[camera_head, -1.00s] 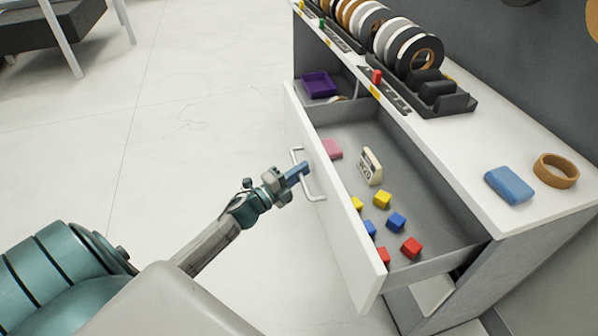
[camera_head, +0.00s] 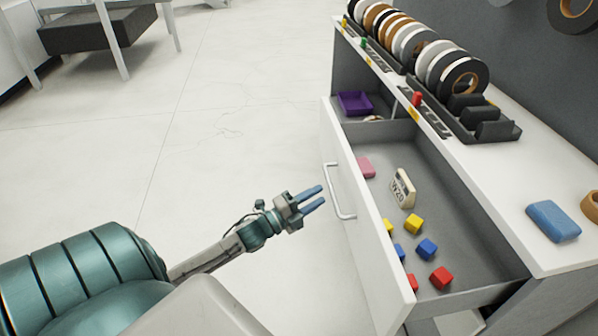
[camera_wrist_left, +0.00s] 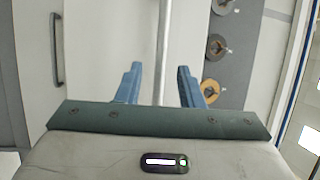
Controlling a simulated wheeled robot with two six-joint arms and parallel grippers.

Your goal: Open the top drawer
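The top drawer (camera_head: 362,232) stands pulled out from the white-topped cabinet, with its inside showing. Its silver bar handle (camera_head: 338,192) is on the drawer front. My left gripper (camera_head: 312,199) is open, its two blue fingers apart and empty. It is just left of the handle and clear of it in the head view. In the left wrist view the open fingers (camera_wrist_left: 157,85) show with a pale vertical bar (camera_wrist_left: 163,45) beyond the gap between them. My right gripper is not in view.
Rolls of banding (camera_head: 455,70) and a blue block (camera_head: 553,221) sit on the cabinet top. Floor left of the drawer is clear.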

